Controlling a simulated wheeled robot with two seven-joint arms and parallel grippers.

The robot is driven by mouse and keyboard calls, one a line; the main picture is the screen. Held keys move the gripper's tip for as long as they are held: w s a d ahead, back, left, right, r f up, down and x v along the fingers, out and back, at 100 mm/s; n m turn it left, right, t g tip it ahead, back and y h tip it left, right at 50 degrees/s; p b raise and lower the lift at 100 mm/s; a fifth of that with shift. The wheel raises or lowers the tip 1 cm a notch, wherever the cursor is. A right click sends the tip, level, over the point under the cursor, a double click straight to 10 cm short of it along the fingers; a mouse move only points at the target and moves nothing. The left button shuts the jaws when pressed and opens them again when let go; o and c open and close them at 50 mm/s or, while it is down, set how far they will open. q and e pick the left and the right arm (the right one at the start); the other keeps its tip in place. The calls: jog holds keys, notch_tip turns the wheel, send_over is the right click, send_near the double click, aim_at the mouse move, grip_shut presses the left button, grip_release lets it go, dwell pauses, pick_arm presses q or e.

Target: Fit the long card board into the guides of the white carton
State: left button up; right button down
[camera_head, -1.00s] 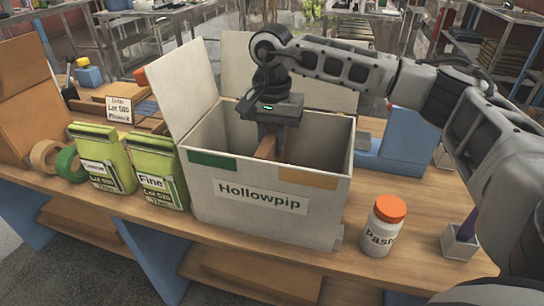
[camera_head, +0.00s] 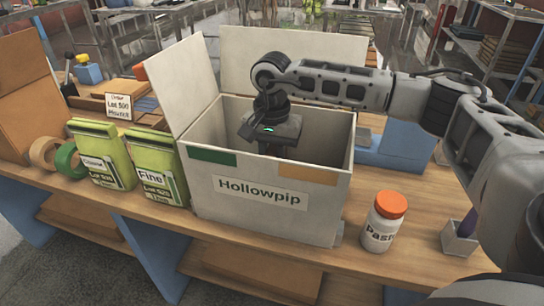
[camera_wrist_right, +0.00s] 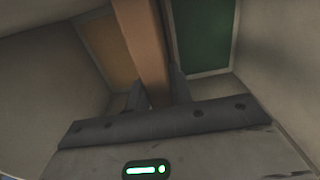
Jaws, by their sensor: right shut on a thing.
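The white carton (camera_head: 262,230), labelled Hollowpip, stands open on the bench with flaps raised. Its front wall has a green patch and a tan patch. My right gripper (camera_head: 275,148) reaches down inside it, its fingertips hidden by the front wall. In the right wrist view, the gripper (camera_wrist_right: 157,92) is shut on the long brown card board (camera_wrist_right: 142,45). The board runs between a tan panel (camera_wrist_right: 108,48) and a green panel (camera_wrist_right: 203,35) inside the carton. I cannot tell whether it sits in the guides, which I cannot make out. My left gripper is not in view.
Two green packs (camera_head: 102,155) and (camera_head: 157,170) stand close left of the carton, with tape rolls (camera_head: 65,160) beyond. An orange-lidded jar (camera_head: 383,222) and a small holder (camera_head: 459,238) stand to the right. The bench front between carton and jar is clear.

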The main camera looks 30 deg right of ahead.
jog(key=shift+f, duration=0.1)
jog(key=c, duration=1.3)
grip_release()
jog(key=shift+o, duration=0.2)
jog(key=shift+r, duration=0.2)
notch_tip(320, 180, up, 12)
jog(key=shift+f, duration=0.15)
jog(key=shift+r, duration=0.55)
